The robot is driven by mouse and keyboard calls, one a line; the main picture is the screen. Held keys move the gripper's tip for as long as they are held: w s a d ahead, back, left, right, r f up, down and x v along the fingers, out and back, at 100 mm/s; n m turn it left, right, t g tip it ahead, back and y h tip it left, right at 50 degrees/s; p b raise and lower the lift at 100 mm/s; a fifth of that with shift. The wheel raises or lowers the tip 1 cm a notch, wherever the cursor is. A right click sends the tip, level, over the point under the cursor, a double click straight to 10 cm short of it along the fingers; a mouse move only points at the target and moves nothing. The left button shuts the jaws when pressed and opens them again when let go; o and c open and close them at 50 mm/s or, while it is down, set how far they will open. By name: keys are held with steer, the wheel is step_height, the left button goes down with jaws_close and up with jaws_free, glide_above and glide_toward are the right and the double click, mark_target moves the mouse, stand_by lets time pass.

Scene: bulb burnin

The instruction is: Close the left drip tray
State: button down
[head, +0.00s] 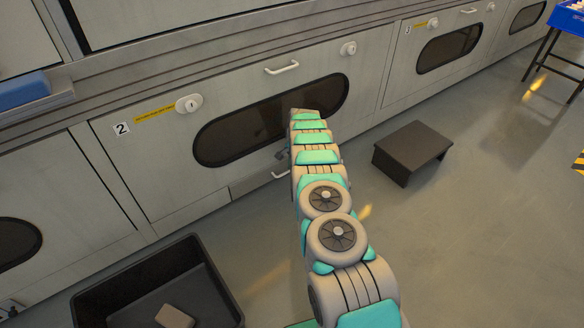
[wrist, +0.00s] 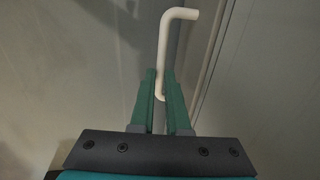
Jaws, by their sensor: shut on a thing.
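A low grey drip tray front (head: 250,184) is below the oval window of door 2, partly behind my arm. Its white handle (head: 281,174) shows just left of my arm. How far the tray stands out is hard to tell. My gripper (head: 283,155) is largely hidden by my arm in the head view. In the wrist view, the green fingers of my gripper (wrist: 163,98) are closed around one end of the white bar handle (wrist: 178,38). Grey panels with a seam lie behind it.
A black bin (head: 205,262) with a brownish block (head: 175,316) inside stands on the floor at lower left. A dark step stool (head: 413,149) stands right of my arm. Door 2 (head: 160,150) is shut. The floor at right is mostly clear.

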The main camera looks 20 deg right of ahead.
steer(key=shift+w+a+r, duration=0.1)
steer(key=shift+w+r, duration=0.1)
steer(key=shift+w, duration=0.1)
steer(key=c, duration=1)
jaws_free()
steer(key=shift+o, duration=0.4)
steer(key=shift+f, duration=0.1)
steer(key=shift+s, duration=0.15)
step_height(320, 180, up, 8)
steer(key=s, duration=0.1)
steer(key=shift+s+d+f+p, duration=0.2)
steer(key=shift+d+p, duration=0.05)
steer(key=shift+p, duration=0.05)
